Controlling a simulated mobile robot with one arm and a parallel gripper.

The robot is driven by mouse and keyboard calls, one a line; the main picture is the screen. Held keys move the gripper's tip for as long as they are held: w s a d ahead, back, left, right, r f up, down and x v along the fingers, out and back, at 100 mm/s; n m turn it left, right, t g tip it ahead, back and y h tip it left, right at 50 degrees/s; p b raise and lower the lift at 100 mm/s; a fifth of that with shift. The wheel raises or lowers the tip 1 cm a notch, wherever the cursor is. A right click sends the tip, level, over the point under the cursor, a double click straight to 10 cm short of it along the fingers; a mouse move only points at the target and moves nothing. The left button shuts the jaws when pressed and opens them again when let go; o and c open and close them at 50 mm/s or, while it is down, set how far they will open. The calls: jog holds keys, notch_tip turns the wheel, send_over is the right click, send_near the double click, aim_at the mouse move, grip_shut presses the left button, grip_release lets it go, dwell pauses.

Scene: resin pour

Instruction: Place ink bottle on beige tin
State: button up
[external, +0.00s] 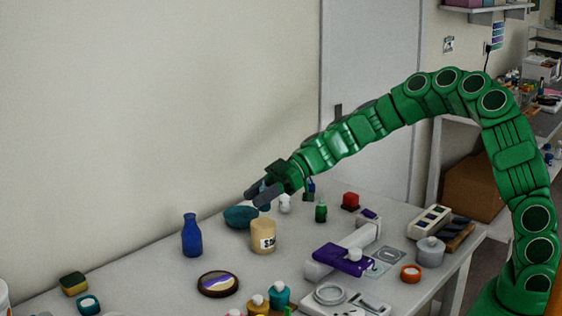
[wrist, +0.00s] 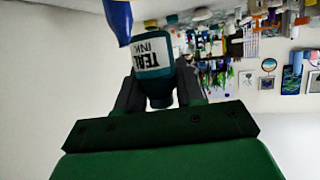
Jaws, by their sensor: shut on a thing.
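My gripper (external: 257,193) is shut on the teal ink bottle (wrist: 153,72), whose white label reads "TEAL INK" in the wrist view. In the external view the fingers hide most of the bottle. The beige tin (external: 263,238), with a pale lettered label, stands upright on the table. My gripper appears above the tin in the picture, with a gap between; the exact depth is hard to tell. The tin cannot be made out in the wrist view.
A blue bottle (external: 191,237) stands left of the tin; a blue shape (wrist: 118,20) shows in the wrist view. A teal bowl (external: 240,217) sits behind the tin. A green bottle (external: 321,210) and purple-and-white device (external: 343,259) are to the right.

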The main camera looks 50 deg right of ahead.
aim_at(260, 210)
jog(key=shift+w+a+f, duration=0.15)
jog(key=shift+w+f, duration=0.05)
jog(key=shift+f, duration=1.6)
jog(key=o, duration=1)
jog(key=shift+f, duration=0.1)
jog(key=shift+s+d+r, duration=0.1)
jog(key=shift+d+r, duration=0.15)
jog(key=shift+d, duration=0.05)
jog(key=v, duration=1.1)
jog(key=shift+s+d+r, duration=0.1)
jog(key=shift+d+r, duration=0.05)
jog(key=shift+d, duration=0.05)
